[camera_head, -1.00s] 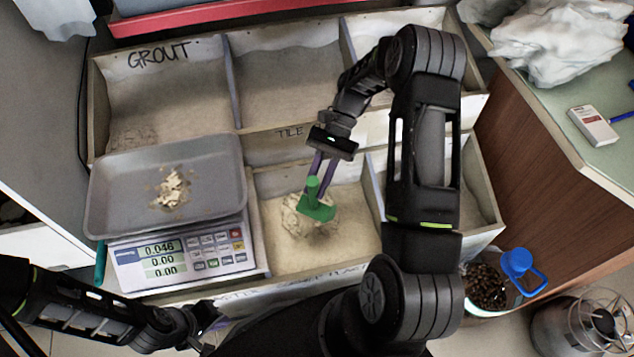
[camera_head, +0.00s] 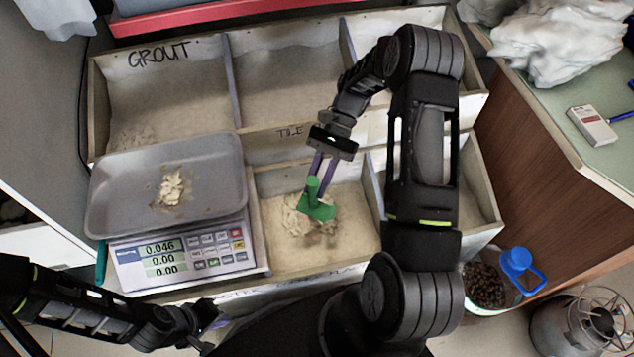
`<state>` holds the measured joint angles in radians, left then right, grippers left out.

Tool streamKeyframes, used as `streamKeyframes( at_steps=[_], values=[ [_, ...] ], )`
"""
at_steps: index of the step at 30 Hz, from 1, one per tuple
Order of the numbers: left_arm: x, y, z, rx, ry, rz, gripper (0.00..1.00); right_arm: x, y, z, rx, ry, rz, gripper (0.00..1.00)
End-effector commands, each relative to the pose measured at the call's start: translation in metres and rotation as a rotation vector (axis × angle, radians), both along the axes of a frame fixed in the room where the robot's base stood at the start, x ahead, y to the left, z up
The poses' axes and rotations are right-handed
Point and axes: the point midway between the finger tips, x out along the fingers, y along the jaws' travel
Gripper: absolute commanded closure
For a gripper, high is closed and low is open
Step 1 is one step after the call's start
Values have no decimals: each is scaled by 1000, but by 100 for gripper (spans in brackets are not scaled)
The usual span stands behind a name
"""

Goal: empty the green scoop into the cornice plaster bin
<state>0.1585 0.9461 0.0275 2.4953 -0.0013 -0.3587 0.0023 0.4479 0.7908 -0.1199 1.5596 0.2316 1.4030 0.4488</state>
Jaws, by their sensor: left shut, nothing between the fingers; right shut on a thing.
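The green scoop (camera_head: 317,208) is held by its upright handle in my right gripper (camera_head: 319,184), which is shut on it. The scoop is over or in the front middle bin (camera_head: 345,254), above a pile of pale flakes (camera_head: 292,219). I cannot tell whether it touches the flakes, and its inside is not clear. The lettering on that bin's front edge is mostly hidden, so I cannot read it as cornice plaster. My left gripper (camera_head: 208,318) is shut and empty at the lower left, in front of the bins.
A scale (camera_head: 180,258) reading 0.046 carries a grey tray (camera_head: 112,200) with some flakes, left of the scoop. The GROUT bin (camera_head: 165,95) lies behind it. A bucket with a blue-handled scoop (camera_head: 517,262) stands at the lower right.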

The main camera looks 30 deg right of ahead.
Motion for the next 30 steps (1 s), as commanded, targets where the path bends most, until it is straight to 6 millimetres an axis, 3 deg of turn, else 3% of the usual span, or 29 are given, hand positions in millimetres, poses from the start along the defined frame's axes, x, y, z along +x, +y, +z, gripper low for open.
streamKeyframes(
  at_steps=[7,14,20,28,30],
  values=[
    [0,0,-19,0,0,0,100,0,0,-28,1,1,0,100],
    [0,0,-15,0,0,0,100,0,0,-24,0,-1,1,100],
    [0,0,8,0,0,0,100,0,0,3,0,-2,0,100],
    [0,0,3,0,0,0,100,0,0,-1,0,0,0,100],
    [0,0,-5,0,0,0,100,0,0,-12,1,1,0,100]
  ],
)
